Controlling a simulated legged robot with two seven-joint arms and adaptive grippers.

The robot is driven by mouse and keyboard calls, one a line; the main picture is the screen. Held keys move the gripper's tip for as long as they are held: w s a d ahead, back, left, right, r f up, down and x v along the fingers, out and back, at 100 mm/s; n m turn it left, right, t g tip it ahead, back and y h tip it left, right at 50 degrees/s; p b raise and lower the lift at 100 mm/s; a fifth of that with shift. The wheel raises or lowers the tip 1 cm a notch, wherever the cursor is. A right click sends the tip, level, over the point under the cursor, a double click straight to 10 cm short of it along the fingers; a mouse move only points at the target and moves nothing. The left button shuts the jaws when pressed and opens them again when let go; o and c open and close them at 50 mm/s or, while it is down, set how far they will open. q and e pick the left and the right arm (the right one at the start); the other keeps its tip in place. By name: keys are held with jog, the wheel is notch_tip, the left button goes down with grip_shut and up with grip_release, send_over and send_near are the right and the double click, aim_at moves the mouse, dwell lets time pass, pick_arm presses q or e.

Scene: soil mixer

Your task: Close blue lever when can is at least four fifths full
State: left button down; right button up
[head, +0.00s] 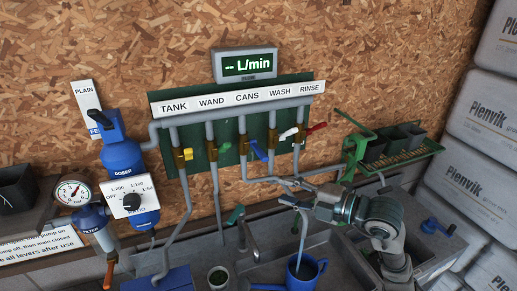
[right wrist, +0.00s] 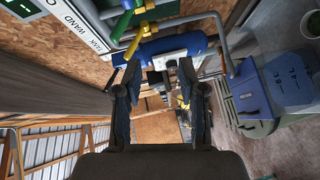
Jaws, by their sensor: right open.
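The blue lever (head: 259,151) sits on the valve under the CANS label and slants down to the right. A blue can (head: 304,272) stands in the sink below. A pale vertical strip (head: 303,235) reaches down into it; I cannot tell whether it is water or a pipe. The can's fill level is too small to read. My right gripper (head: 290,197) is in front of the pipes, below and right of the blue lever, apart from it. In the right wrist view it (right wrist: 157,85) is open, with nothing between its fingers. My left gripper is not in view.
A yellow lever (head: 188,154), green lever (head: 222,148), white lever (head: 289,132) and red lever (head: 317,127) flank the blue one. The flow display (head: 248,65) reads "-- L/min". A blue doser (head: 122,155) is at left, a green tray rack (head: 395,150) at right.

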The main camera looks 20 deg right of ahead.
aim_at(259, 151)
jog(key=d+r+m+t+h, duration=0.1)
jog(key=d+r+t+h, duration=0.1)
jog(key=d+r+h, duration=0.15)
jog(key=p+x, duration=0.1)
jog(key=x, duration=0.4)
jog(key=p+x, duration=0.2)
jog(key=x, duration=0.4)
jog(key=d+p+x, duration=0.1)
jog(key=x, duration=0.4)
jog(key=shift+w+f+p, duration=0.2)
jog(key=shift+w+p, duration=0.1)
jog(key=shift+w, duration=0.1)
jog(key=shift+w+a+f, duration=0.15)
jog(key=shift+w+a, duration=0.1)
jog(key=shift+w, duration=0.35)
grip_shut()
